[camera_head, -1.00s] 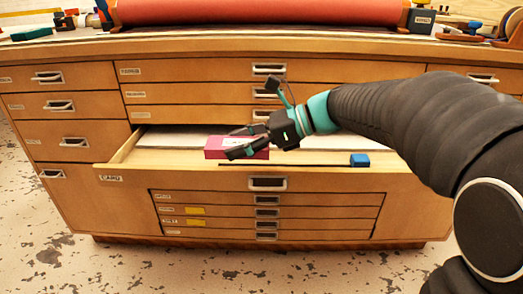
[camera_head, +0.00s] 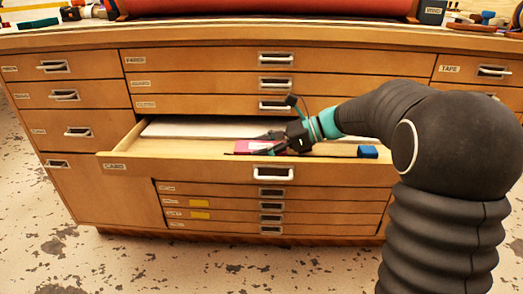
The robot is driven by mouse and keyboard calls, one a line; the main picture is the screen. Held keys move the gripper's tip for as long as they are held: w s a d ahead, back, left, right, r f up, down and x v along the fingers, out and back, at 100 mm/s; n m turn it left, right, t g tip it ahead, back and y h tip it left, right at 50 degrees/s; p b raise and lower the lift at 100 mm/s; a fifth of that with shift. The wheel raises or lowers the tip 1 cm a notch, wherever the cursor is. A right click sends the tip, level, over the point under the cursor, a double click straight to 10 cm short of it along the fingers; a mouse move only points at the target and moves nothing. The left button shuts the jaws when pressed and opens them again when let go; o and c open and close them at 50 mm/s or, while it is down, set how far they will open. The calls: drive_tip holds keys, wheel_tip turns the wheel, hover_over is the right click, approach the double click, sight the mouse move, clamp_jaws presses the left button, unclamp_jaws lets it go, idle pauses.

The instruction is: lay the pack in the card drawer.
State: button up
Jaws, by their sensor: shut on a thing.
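The pack (camera_head: 243,146) is a small magenta box with a pale patch on top. My gripper (camera_head: 268,144) is shut on it, with one finger on the far side and one on the near side. The card drawer (camera_head: 190,171) is pulled out and open, with its label at the front left. The pack is low inside the drawer, just behind the front panel. The panel and my fingers hide part of it, so I cannot tell whether it touches the drawer floor.
A white sheet stack (camera_head: 190,130) lies at the back of the drawer. A dark rod with a blue end (camera_head: 367,152) lies along the front, right of the pack. Bare floor shows left of the pack. Closed drawers (camera_head: 200,84) rise above.

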drive_tip(key=shift+f, duration=0.25)
drive_tip(key=o, duration=1.3)
drive_tip(key=shift+c, duration=0.2)
drive_tip(key=shift+d+r, duration=0.1)
drive_tip(key=shift+r, duration=0.05)
drive_tip(key=p+v, duration=0.2)
drive_tip(key=v, duration=0.9)
drive_tip(key=shift+d+r, duration=0.1)
drive_tip(key=shift+d, duration=0.3)
